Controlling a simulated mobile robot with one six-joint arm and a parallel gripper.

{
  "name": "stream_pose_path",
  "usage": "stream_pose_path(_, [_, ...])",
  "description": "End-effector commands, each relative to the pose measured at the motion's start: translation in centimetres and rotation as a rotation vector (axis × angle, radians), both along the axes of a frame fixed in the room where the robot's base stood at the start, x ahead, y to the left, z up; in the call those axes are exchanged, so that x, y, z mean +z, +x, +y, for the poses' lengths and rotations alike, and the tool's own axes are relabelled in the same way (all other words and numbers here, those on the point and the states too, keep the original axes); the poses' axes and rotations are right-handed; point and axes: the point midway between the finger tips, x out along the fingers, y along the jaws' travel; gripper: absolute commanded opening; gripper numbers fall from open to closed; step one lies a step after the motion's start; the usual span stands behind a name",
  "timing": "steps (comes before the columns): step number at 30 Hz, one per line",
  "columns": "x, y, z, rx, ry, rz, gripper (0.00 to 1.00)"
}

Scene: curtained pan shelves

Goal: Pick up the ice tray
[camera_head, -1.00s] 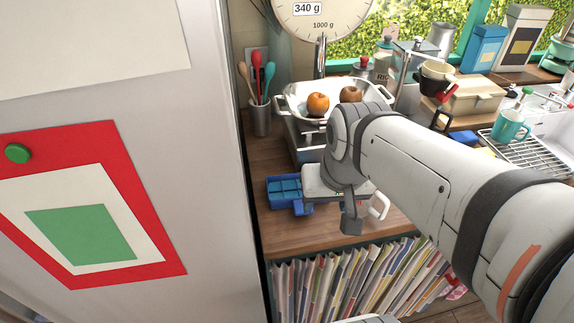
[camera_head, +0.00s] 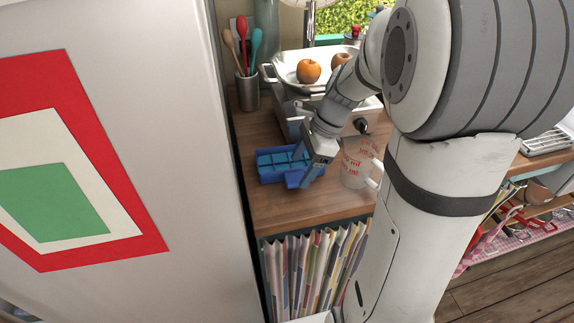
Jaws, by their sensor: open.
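The blue ice tray (camera_head: 277,164) lies on the wooden counter (camera_head: 300,212), close to the white fridge-like panel on the left. Its compartments face up. My gripper (camera_head: 308,178) is at the right end of the tray, angled down, with a finger in front of that end. The jaws are open. The view does not show clearly whether the fingers touch the tray or straddle its edge. My wrist hides a little of the counter behind the tray.
A clear measuring jug (camera_head: 358,163) stands just right of my gripper. Behind are a scale with a white pan (camera_head: 292,72) holding fruit, and a utensil holder (camera_head: 248,92). The panel (camera_head: 150,120) borders the counter's left side.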

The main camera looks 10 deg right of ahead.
Motion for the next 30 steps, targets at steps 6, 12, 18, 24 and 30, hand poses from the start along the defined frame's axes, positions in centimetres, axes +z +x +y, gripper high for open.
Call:
stream_pose_path(6, [-3.0, 0.1, 1.5, 0.002, 0.0, 0.003, 0.71])
stream_pose_path(12, [-4.0, 0.2, 1.8, 0.002, -0.002, -0.001, 0.71])
stream_pose_path(18, [-3.9, 0.2, 1.7, 0.002, -0.002, -0.001, 0.67])
stream_pose_path(24, [-3.9, 0.2, 1.7, 0.001, -0.002, 0.0, 0.5])
stream_pose_path(30, [-3.9, 0.2, 1.7, 0.001, -0.002, 0.0, 0.34])
